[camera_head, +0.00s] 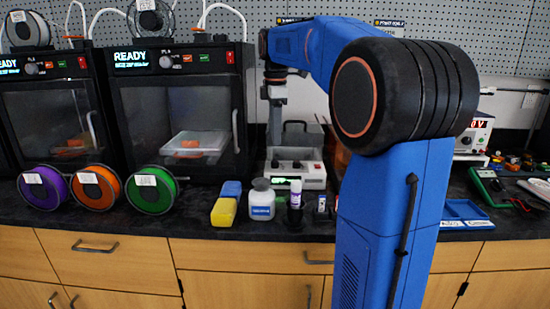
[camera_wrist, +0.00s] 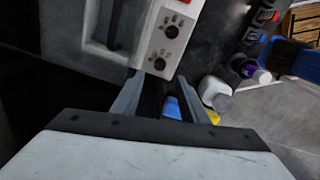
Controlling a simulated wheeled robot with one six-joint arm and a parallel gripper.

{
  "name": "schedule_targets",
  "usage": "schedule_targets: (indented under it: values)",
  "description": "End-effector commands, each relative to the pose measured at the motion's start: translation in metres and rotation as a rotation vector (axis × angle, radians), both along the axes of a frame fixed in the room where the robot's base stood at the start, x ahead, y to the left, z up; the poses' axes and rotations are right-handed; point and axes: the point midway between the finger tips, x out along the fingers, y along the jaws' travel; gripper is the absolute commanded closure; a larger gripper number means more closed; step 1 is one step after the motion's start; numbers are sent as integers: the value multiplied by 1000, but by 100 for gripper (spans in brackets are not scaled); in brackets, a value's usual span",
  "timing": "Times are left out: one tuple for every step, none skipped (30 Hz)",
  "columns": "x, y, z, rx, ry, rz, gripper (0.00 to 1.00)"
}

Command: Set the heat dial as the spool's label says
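Two printers stand at the left, each with a dial beside its READY display: the nearer printer's dial (camera_head: 166,61) and the far left printer's dial (camera_head: 31,68). A grey-white bench unit (camera_head: 313,172) has two dark dials, also seen in the wrist view as an upper dial (camera_wrist: 171,31) and a lower dial (camera_wrist: 159,64). I cannot tell which dial is for heat. Purple (camera_head: 43,188), orange (camera_head: 95,187) and green (camera_head: 151,190) spools stand on the counter; their labels are too small to read. My gripper (camera_wrist: 160,77) is open and empty, pointing toward the lower dial.
More spools (camera_head: 151,20) sit above the printers. A blue tray (camera_head: 465,212), a power supply (camera_head: 475,137) and a green meter (camera_head: 490,187) are at the right.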

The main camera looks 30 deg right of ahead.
Motion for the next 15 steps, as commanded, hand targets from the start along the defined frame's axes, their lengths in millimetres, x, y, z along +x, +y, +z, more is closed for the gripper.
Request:
schedule_targets:
  values:
    - [0, 0, -10, 1, 3, 0, 60]
    - [0, 0, -15, 1, 3, 0, 60]
    - [0, 0, -22, 1, 3, 0, 60]
    - [0, 0, -27, 1, 3, 0, 60]
    - [0, 0, -33, 1, 3, 0, 60]
    - [1, 0, -40, 1, 3, 0, 60]
    - [1, -1, -45, 1, 3, 0, 60]
    - [1, -1, -50, 1, 3, 0, 60]
    - [2, -1, -56, 1, 3, 0, 60]
    - [2, -1, -60, 1, 2, -1, 60]
    - [2, -1, -64, 1, 2, 0, 60]
    - [2, -1, -69, 1, 2, -1, 60]
    - [3, -1, -73, 1, 2, -1, 60]
    - [3, -1, -76, 0, 1, -1, 60]
    - [3, -1, -80, 1, 2, -1, 60]
